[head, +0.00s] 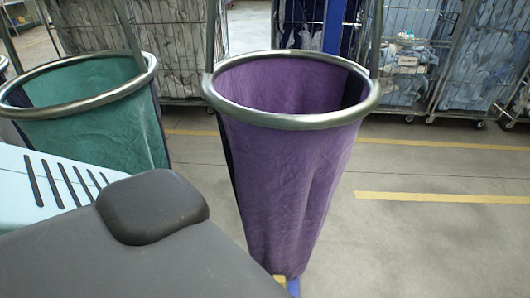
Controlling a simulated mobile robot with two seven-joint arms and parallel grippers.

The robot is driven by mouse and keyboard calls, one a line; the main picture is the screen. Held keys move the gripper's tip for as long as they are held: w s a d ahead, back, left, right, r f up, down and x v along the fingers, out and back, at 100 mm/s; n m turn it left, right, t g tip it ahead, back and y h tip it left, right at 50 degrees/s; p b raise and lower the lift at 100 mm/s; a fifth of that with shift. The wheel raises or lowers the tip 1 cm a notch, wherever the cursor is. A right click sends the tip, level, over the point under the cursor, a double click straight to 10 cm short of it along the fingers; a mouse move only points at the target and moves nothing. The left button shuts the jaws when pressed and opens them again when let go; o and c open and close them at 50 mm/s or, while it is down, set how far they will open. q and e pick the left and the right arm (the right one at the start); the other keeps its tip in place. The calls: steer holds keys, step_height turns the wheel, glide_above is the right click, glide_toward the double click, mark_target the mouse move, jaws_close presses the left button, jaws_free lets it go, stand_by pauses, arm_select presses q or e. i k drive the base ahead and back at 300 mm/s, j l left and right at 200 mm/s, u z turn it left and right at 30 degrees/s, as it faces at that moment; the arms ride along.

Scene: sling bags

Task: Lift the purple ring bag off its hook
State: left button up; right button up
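The purple ring bag (285,180) hangs upright in the centre of the head view, its mouth held open by a round grey metal ring (300,121). Grey bars (209,40) rise from the left and right of the ring and leave the picture at the top. The hook is not visible in this view. The bag's lower end narrows towards the bottom edge, where a small yellow and blue piece shows beside it. Neither of my grippers is in view.
A green ring bag (95,125) hangs to the left, apart from the purple one. Wire cage trolleys (395,60) filled with cloth stand behind. The grey floor (430,240) to the right is clear, with yellow lines. Dark grey and light blue parts cover the lower left.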

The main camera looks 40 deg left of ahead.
mark_target(289, 121)
steer(key=i+l+u, duration=0.15)
steer(key=l+u, duration=0.15)
steer(key=u, duration=0.2)
steer(key=i+l+u, duration=0.15)
steer(key=l+u, duration=0.6)
steer(key=u, duration=0.25)
steer(key=l+u, duration=0.5)
